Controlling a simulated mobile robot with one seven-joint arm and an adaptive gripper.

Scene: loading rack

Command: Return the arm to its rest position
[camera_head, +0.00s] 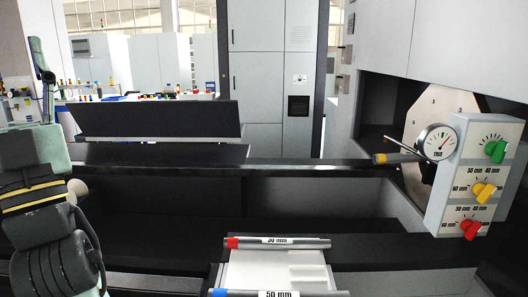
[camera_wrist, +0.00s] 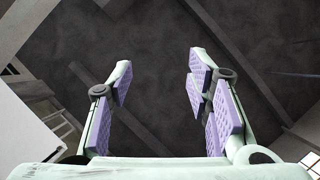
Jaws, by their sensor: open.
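My gripper (camera_wrist: 160,70) is open in the wrist view. Its two pale green fingers with purple pads stand wide apart, with nothing between them. Beyond them is only a dark, blurred floor-like surface with lighter strips. In the head view my arm is folded at the left edge, its dark and pale green links upright beside the rack. It touches none of the rods or the dial panel that I can see.
A white tray (camera_head: 275,270) holds a red-ended rod (camera_head: 278,243) and a blue-ended rod (camera_head: 265,293). A yellow-ended rod (camera_head: 395,157) sits by the dial gauge (camera_head: 437,142) at right. A panel (camera_head: 470,180) carries green, yellow and red knobs. Dark rack rails (camera_head: 210,166) cross the middle.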

